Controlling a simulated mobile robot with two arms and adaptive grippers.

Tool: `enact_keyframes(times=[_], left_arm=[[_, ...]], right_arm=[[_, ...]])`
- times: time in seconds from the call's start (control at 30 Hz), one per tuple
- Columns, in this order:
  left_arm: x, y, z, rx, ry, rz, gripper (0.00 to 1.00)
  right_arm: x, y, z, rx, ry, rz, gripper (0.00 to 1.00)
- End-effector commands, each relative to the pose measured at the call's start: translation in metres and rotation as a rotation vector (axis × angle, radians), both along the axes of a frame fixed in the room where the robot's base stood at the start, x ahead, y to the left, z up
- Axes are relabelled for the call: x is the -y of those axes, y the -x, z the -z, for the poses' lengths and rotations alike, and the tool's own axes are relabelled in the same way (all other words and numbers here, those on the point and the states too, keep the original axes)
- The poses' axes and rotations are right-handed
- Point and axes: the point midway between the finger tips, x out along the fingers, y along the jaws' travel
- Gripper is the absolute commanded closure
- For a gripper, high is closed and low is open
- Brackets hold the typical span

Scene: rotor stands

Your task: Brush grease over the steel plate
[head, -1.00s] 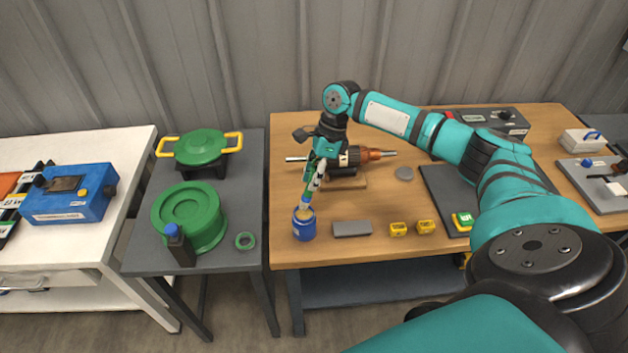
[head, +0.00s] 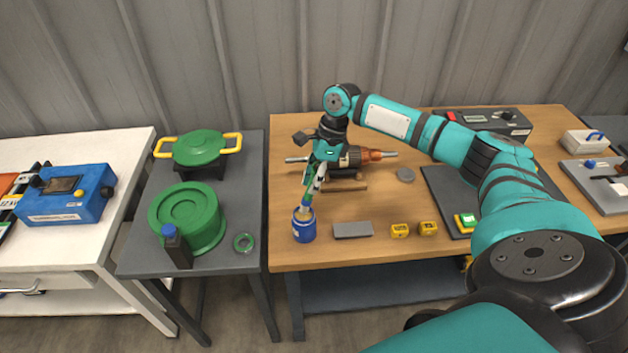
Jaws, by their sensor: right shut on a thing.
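The steel plate (head: 352,230) is a small flat grey block lying on the wooden bench, near its front edge. A blue tin (head: 304,228) stands just left of it, with a tan-coloured top. My right gripper (head: 314,183) is shut on a slim brush (head: 306,203), which points down at the tin's mouth. The brush's lower end is at or in the tin; its depth is hard to tell. My left gripper is not in view.
Two yellow blocks (head: 400,230) sit right of the plate. A rotor (head: 350,157) lies on a stand behind the tin.

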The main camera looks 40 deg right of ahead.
Motion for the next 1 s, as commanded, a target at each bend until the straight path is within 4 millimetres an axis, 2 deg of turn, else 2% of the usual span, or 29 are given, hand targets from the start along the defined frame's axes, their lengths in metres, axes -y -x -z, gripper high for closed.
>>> enact_keyframes(times=[1.0], left_arm=[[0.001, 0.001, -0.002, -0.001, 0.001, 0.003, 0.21]], right_arm=[[0.0, 0.0, 0.012, 0.0, 0.0, 0.0, 1.0]])
